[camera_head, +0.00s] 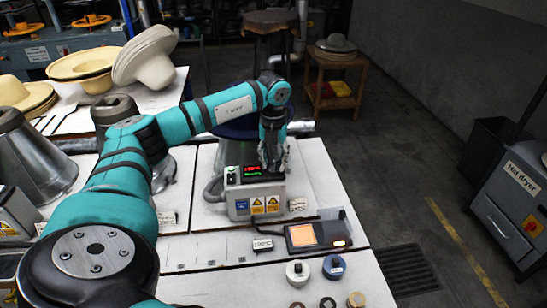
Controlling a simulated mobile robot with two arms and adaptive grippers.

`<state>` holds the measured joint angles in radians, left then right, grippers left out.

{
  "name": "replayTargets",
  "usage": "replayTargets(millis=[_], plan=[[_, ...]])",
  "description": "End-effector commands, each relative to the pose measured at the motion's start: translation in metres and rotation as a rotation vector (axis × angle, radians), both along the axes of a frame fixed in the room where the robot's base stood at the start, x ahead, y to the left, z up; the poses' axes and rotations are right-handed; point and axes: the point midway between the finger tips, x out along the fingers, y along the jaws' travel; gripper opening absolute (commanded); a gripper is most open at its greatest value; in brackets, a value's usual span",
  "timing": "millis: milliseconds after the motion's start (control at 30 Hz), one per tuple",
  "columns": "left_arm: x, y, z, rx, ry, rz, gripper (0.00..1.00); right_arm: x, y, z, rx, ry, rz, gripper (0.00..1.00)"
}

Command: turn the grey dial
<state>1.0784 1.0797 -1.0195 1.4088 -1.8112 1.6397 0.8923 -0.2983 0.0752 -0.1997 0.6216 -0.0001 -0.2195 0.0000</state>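My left gripper (272,160) points down at the back right of a pale control box (270,192) with a red and green display. Its fingers are small and dark, so I cannot tell whether they are open or touch the box. A whitish-grey round dial (298,272) with a dark top sits at the front of the white table, beside a blue one (334,266). I cannot tell for sure that the whitish one is the grey dial. Any dial behind the gripper is hidden. My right gripper is out of view.
A device with an orange screen (303,235) stands behind the round dials. Several small discs (327,303) lie at the front edge. Metal hat forms (38,160) and straw hats (82,66) are at left. A grey hat dryer (510,205) stands right, across open floor.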

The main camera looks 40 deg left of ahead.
Motion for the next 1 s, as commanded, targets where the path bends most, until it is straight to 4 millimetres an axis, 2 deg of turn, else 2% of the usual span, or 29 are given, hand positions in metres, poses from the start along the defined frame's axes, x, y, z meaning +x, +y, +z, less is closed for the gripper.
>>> replayTargets(millis=[133,367,733,1000], plan=[[0.0000,-0.0001,0.0000,0.000,0.000,0.000,0.31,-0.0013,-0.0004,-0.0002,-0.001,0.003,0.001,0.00],[0.0000,-0.0001,0.0002,-0.001,0.001,0.000,0.01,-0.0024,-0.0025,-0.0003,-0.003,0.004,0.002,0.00],[0.0001,0.0000,0.0004,0.000,0.000,-0.017,0.00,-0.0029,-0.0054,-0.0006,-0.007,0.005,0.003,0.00],[0.0008,-0.0003,0.0006,0.000,0.000,-0.143,0.00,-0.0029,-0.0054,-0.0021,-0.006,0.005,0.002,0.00]])
